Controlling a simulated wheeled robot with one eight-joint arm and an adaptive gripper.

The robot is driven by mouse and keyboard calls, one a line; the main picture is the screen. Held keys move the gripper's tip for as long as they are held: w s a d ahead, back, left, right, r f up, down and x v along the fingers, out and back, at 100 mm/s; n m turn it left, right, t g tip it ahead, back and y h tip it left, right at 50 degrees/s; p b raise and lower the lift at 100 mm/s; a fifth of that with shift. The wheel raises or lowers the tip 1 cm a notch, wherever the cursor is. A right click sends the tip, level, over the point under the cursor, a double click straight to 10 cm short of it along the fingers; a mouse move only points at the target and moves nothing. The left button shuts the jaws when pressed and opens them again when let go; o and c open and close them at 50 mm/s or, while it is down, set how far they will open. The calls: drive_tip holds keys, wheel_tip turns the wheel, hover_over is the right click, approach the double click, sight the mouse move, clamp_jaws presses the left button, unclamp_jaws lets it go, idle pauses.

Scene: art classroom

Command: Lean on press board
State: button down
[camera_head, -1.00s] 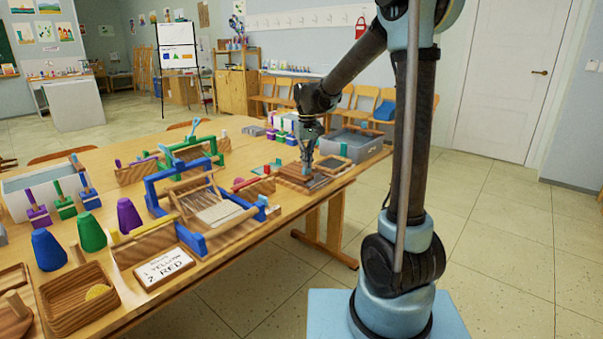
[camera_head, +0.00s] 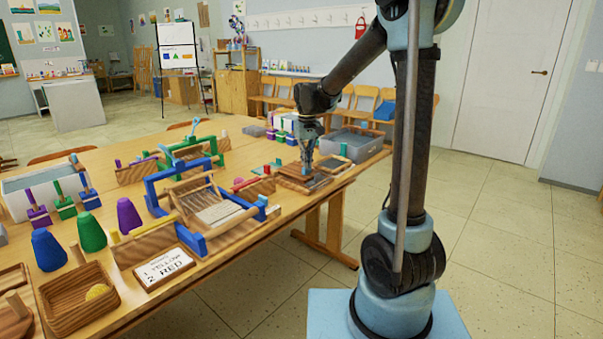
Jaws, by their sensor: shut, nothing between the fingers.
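The press board (camera_head: 291,181) is a flat brown wooden board, part of a low stack lying near the right end of the table. My gripper (camera_head: 306,172) points straight down over it, with its fingertips at or just above its top face. From this view I cannot tell whether they touch. The fingers are together and hold nothing. My gripper hides part of the board's top.
A small dark framed slate (camera_head: 333,163) and a grey bin (camera_head: 359,141) stand close to the board. A blue loom frame (camera_head: 163,197), a sign (camera_head: 164,268) and a wooden tray (camera_head: 63,311) occupy the table further left. The floor at right is clear.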

drive_tip(key=shift+s, duration=0.1)
drive_tip(key=shift+r, duration=3.5)
